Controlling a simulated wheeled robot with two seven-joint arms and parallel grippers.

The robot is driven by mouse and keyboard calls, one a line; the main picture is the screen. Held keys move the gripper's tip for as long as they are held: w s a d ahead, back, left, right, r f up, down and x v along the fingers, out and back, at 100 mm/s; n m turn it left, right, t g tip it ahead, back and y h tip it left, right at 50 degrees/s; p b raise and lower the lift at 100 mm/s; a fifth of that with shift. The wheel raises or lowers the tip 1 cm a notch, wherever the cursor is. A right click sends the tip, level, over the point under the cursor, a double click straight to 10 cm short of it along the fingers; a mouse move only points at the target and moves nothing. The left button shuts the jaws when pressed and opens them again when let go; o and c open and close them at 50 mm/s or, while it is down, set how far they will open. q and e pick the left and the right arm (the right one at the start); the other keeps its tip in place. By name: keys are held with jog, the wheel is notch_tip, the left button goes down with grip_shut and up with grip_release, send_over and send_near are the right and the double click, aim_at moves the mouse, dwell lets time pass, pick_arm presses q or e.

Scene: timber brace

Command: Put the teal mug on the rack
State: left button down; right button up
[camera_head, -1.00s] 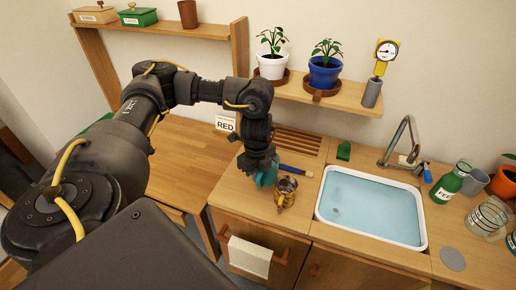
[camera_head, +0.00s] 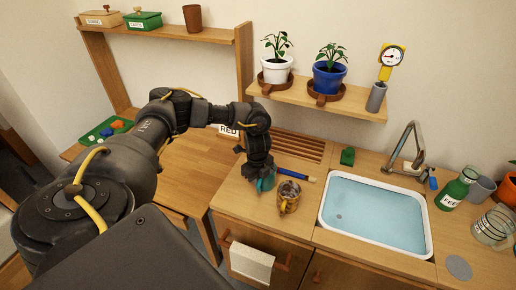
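The teal mug (camera_head: 266,183) is on the wooden counter left of the sink, mostly hidden by my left gripper. My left gripper (camera_head: 261,174) points down right at the mug, and its fingers are hidden, so I cannot see whether they grip it. The slatted wooden rack (camera_head: 298,147) is set behind it at the back of the counter, left of the sink, and looks empty. My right gripper is out of view.
A brownish-yellow mug (camera_head: 288,197) stands just right of the teal mug. A blue brush (camera_head: 297,175) lies between it and the rack. The sink (camera_head: 375,214) holds water. A shelf with potted plants (camera_head: 328,72) overhangs the rack. A RED card (camera_head: 228,130) stands at left.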

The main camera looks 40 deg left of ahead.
pick_arm(q)
jog(key=shift+f, duration=0.1)
jog(key=c, duration=1.6)
grip_release()
jog(key=shift+c, duration=0.2)
notch_tip(320, 180, up, 11)
jog(key=shift+r, duration=0.15)
jog(key=shift+s+r, duration=0.15)
jog(key=shift+r, duration=0.3)
